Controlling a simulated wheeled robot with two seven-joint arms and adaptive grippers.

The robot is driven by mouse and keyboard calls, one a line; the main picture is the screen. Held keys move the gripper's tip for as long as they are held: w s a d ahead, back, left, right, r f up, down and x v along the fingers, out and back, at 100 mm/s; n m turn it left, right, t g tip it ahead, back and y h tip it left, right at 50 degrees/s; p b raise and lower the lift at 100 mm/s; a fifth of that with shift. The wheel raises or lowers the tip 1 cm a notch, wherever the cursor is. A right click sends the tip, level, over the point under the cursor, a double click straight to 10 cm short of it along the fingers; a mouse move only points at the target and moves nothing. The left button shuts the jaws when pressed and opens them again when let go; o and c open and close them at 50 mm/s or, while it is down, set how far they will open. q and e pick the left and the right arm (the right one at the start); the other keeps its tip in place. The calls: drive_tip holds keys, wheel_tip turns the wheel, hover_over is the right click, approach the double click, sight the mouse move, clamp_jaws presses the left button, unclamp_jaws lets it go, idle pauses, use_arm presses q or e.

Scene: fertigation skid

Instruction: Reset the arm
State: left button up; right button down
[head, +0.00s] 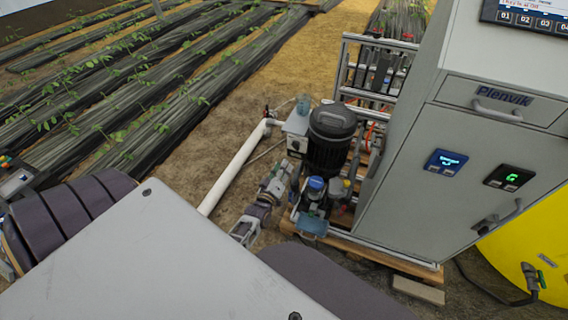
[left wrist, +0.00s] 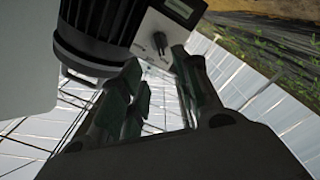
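My left gripper (head: 284,172) is beside the pump unit in the head view, low and to the left of the black ribbed motor (head: 332,130). In the left wrist view its two fingers (left wrist: 160,80) stand apart with nothing seen between them. Beyond the fingertips, that view shows the ribbed motor (left wrist: 98,35) and a light control box with a dark knob (left wrist: 160,43). The box (head: 297,124) also shows in the head view, left of the motor. I cannot tell whether a finger touches anything. My right gripper is not in view.
A blue-capped fitting (head: 315,185) sits near the gripper. Open soil (head: 215,115) lies beyond the pipe.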

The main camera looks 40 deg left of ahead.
use_arm(q)
drive_tip(key=shift+s, duration=0.1)
idle(0.6)
